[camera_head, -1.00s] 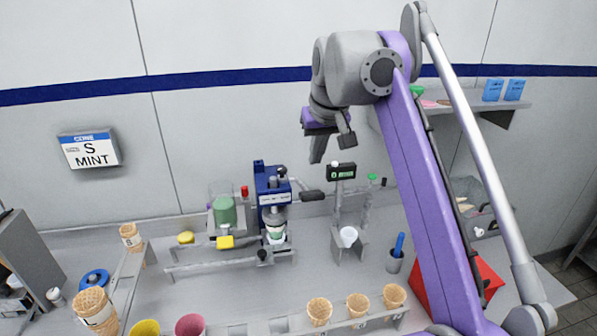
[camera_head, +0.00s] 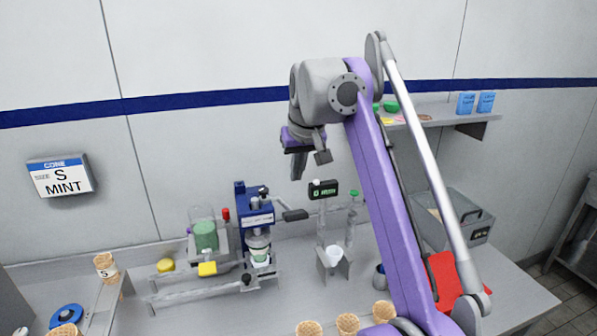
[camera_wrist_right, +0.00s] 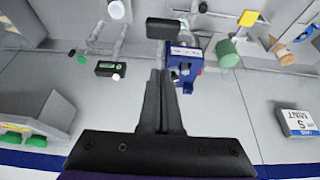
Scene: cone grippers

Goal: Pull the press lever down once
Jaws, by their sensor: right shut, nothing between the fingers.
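The blue press (camera_head: 254,208) stands on the counter against the wall, and its dark grey lever handle (camera_head: 294,215) sticks out to the right. In the right wrist view the press (camera_wrist_right: 196,52) and the lever's dark block-like handle (camera_wrist_right: 165,28) lie beyond the fingertips. My right gripper (camera_head: 298,172) is shut and empty, fingers pointing down, and appears above the lever handle in the head view. Its closed fingers (camera_wrist_right: 160,75) show in the wrist view, apart from the handle. A cup (camera_head: 260,262) sits under the press. My left gripper is not in view.
A green container (camera_head: 206,236) and a yellow block (camera_head: 207,268) stand left. Cones line the front. A shelf (camera_head: 445,113) is on the wall at right.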

